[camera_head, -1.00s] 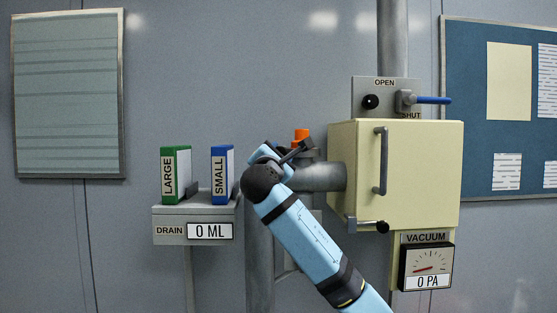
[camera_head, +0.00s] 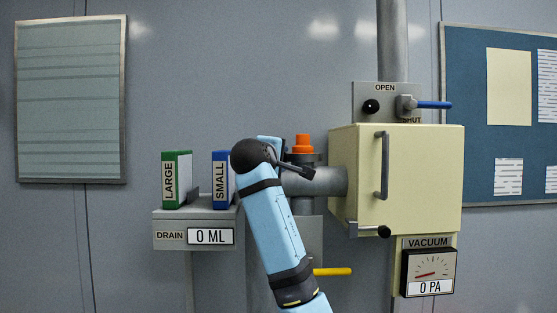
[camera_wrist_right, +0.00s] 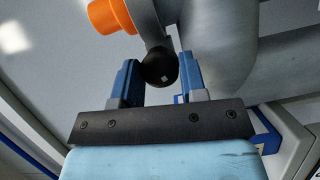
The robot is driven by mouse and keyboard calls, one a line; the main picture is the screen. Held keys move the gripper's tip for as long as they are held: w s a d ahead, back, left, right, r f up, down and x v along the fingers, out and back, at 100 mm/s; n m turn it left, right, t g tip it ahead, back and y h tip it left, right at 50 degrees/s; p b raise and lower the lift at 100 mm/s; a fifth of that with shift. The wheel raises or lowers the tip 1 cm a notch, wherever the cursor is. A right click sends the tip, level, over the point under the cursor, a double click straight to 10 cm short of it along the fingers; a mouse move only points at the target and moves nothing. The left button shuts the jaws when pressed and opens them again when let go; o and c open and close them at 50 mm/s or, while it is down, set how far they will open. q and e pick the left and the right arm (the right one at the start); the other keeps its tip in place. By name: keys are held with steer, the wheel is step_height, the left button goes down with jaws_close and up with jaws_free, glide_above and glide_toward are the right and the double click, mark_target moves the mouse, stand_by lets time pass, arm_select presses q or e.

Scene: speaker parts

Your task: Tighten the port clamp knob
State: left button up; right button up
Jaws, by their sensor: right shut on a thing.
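In the right wrist view a round black knob (camera_wrist_right: 160,68) sits between the two blue fingers of my right gripper (camera_wrist_right: 158,76), which is shut on it. The knob is on a grey clamp arm beside the port, close to an orange cap (camera_wrist_right: 109,16). In the head view the orange cap (camera_head: 303,143) stands upright on the grey port pipe (camera_head: 325,181). My right wrist is just left of the port there and hides the clamp knob and the fingertips. My left gripper is not in view.
A cream chamber (camera_head: 420,180) with a grey door handle (camera_head: 382,163) stands right of the port. A yellow handle (camera_head: 332,271) sticks out below. The vacuum gauge (camera_head: 428,268) reads 0 PA.

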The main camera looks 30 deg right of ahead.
steer(key=m+y, duration=0.1)
steer(key=m, duration=0.2)
stand_by(0.4)
stand_by(0.4)
steer(key=o, duration=0.7)
steer(key=shift+c, duration=0.2)
